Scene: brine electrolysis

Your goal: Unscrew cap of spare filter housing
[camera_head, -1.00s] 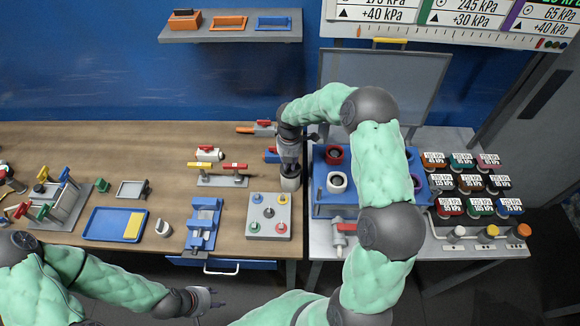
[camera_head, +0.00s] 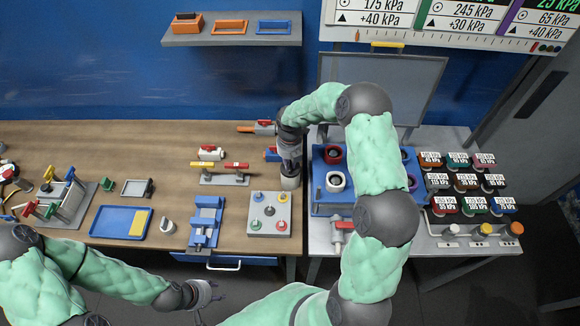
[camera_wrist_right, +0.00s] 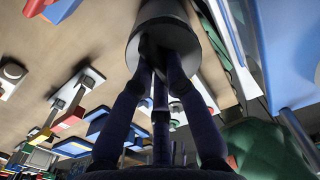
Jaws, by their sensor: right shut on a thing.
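A grey-white cylinder (camera_head: 290,183), which looks like the spare filter housing or its cap, is at the right edge of the wooden bench. My right gripper (camera_head: 290,160) is shut on it from above. In the right wrist view the grey cylinder (camera_wrist_right: 165,30) fills the top middle, with my right gripper's dark fingers (camera_wrist_right: 160,85) against its near end. I cannot tell the cap from the body. My left gripper (camera_head: 207,297) is open and empty in front of the bench.
A grey board with coloured knobs (camera_head: 270,228) and a blue vise (camera_head: 205,222) stand near the cylinder. Red and yellow valves (camera_head: 218,172) are to its left. A blue rack (camera_head: 325,200) with cups stands on the right table, partly behind my right arm.

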